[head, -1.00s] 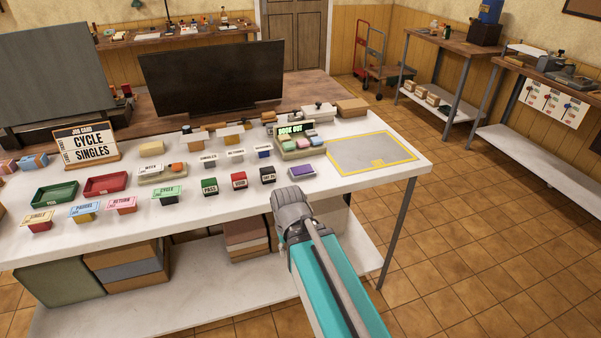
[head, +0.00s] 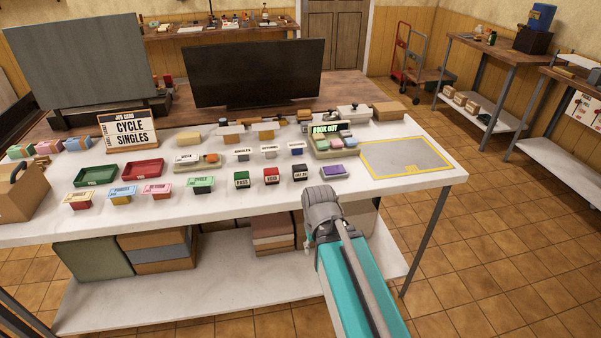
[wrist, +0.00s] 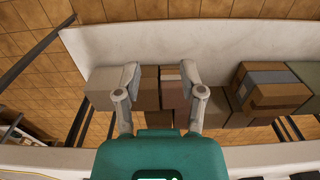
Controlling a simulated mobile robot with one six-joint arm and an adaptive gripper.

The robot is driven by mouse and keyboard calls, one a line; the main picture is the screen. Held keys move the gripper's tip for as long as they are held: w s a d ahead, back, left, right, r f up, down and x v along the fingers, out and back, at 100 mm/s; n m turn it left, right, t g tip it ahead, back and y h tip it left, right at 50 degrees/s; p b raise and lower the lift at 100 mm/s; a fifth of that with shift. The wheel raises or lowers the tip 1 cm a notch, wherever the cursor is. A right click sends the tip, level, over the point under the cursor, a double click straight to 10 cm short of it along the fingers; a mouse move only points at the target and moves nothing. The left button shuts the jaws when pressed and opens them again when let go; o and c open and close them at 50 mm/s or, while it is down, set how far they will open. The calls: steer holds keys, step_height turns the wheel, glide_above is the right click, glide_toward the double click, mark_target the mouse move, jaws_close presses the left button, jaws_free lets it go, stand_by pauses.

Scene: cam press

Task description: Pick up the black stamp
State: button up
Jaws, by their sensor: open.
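The black stamp (head: 299,172) is a small dark block with a pale label on its front. In the head view my arm's grey end is just in front of the black stamp, and the fingers are mostly hidden.
A purple block (head: 333,173) stands right of the black stamp, and a tray of coloured pads (head: 334,146) behind it. A yellow-outlined grey area (head: 405,158) at the right is clear. Boxes (wrist: 258,95) sit on the lower shelf. A monitor (head: 252,73) stands behind.

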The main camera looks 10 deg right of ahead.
steer(key=shift+o, duration=1)
steer(key=shift+w+r, duration=0.25)
steer(key=shift+w, duration=0.05)
steer(key=shift+o, duration=0.9)
steer(key=w+r+n+p, duration=0.8)
steer(key=w+r+p, duration=0.2)
steer(key=w+p, duration=0.1)
steer(key=shift+w+d+r+n, duration=0.2)
steer(key=shift+w+r+n, duration=0.15)
steer(key=shift+w, duration=0.5)
step_height(320, 180, up, 10)
steer(key=n+p, duration=0.9)
steer(key=p, duration=0.1)
glide_above(300, 167)
steer(key=shift+w, duration=0.25)
steer(key=shift+f, duration=0.2)
step_height(300, 167, down, 8)
steer(key=b, duration=0.8)
steer(key=shift+f+b, duration=0.2)
steer(key=shift+b, duration=0.2)
steer(key=shift+s+f+b, duration=0.15)
steer(key=shift+f+b, duration=2.45)
